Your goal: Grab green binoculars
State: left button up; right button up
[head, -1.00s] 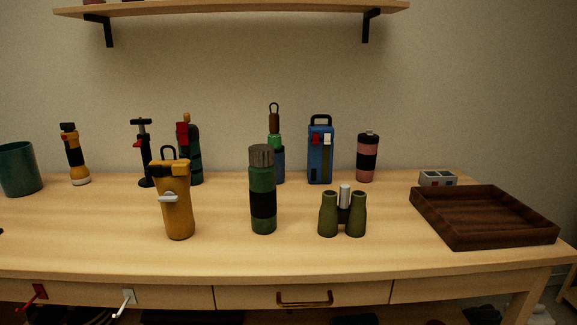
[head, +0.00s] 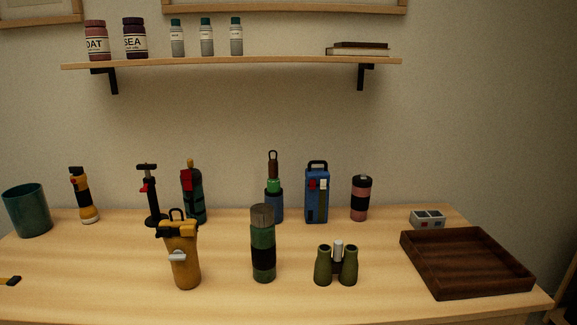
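The green binoculars (head: 324,266) stand upright on the wooden table, right of centre in the head view. Their two dark green barrels flank a pale grey middle piece. Nothing touches them. Neither of my grippers shows in the head view.
A green bottle (head: 263,241) and a yellow canister (head: 183,258) stand left of the binoculars. A dark wooden tray (head: 420,263) lies to the right. Behind are a blue case (head: 316,198) and a pink-and-black cup (head: 360,198). A wall shelf (head: 235,63) holds jars above.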

aim_at(347, 269)
jog(key=i+l, duration=0.15)
jog(key=l, duration=0.25)
jog(key=i+l, duration=0.1)
jog(key=l, duration=0.3)
jog(key=i+l, duration=0.15)
jog(key=l, duration=0.25)
jog(key=i+l, duration=0.1)
jog(key=l, duration=0.3)
jog(key=l+u, duration=0.2)
jog(key=u, duration=0.2)
jog(key=l+u, duration=0.2)
jog(key=u, duration=0.2)
jog(key=i, duration=0.05)
